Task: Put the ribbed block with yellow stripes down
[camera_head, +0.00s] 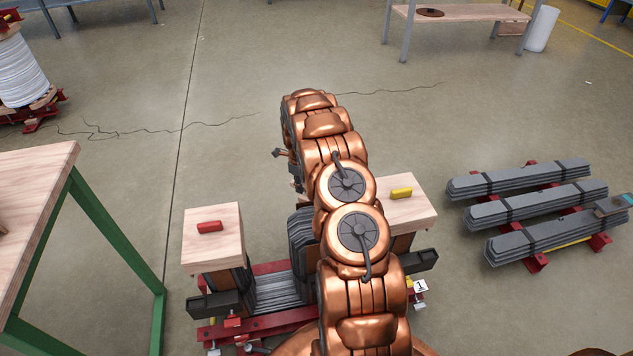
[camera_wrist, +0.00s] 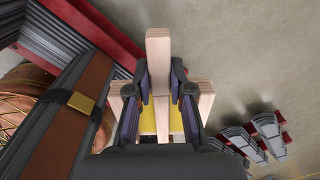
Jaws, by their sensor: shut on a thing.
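The ribbed block (camera_wrist: 158,45) shows in the wrist view as pale wooden ribs with yellow stripes between them. My gripper (camera_wrist: 160,82) is shut on it, with one dark finger on each side. Part of the block is hidden behind the fingers and the gripper body. In the head view my copper-coloured arm hides the block and most of my gripper. I cannot tell from these views how far the block is above any surface.
A red block (camera_head: 209,227) lies on a wooden top (camera_head: 213,250) at the left of the core stand. A yellow block (camera_head: 401,193) lies on the right wooden top (camera_head: 412,212). Stacked grey strips (camera_head: 520,178) lie at the right. A green-legged table (camera_head: 40,190) stands at the left.

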